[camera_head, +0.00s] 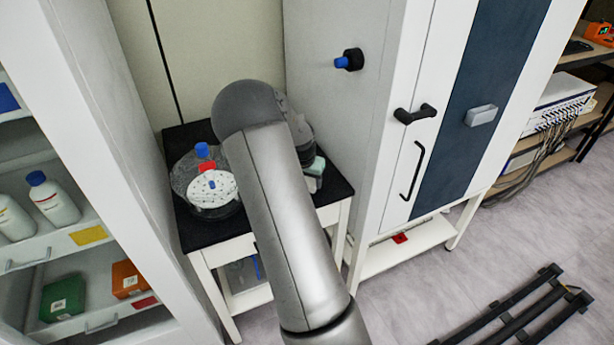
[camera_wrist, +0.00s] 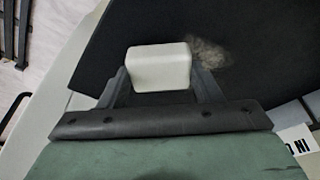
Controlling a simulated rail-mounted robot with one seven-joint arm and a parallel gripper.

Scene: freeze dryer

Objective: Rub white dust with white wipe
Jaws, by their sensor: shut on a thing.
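My gripper (camera_wrist: 158,80) is shut on the white wipe (camera_wrist: 158,66), a pale block held between the two dark fingers in the wrist view. The white dust (camera_wrist: 208,53) is a pale smudge on the black tabletop (camera_wrist: 115,38), just to the right of the wipe. I cannot tell whether the wipe touches the tabletop. In the head view my arm covers the wipe and the dust; the black tabletop (camera_head: 193,236) shows on both sides of it.
A round clear vessel with a white, dotted disc (camera_head: 212,188) and a blue cap (camera_head: 202,150) stands on the table's left part. A tall white cabinet (camera_head: 375,130) rises close on the right. Shelves with bottles (camera_head: 55,200) stand at the left. Black rails (camera_head: 520,315) lie at lower right.

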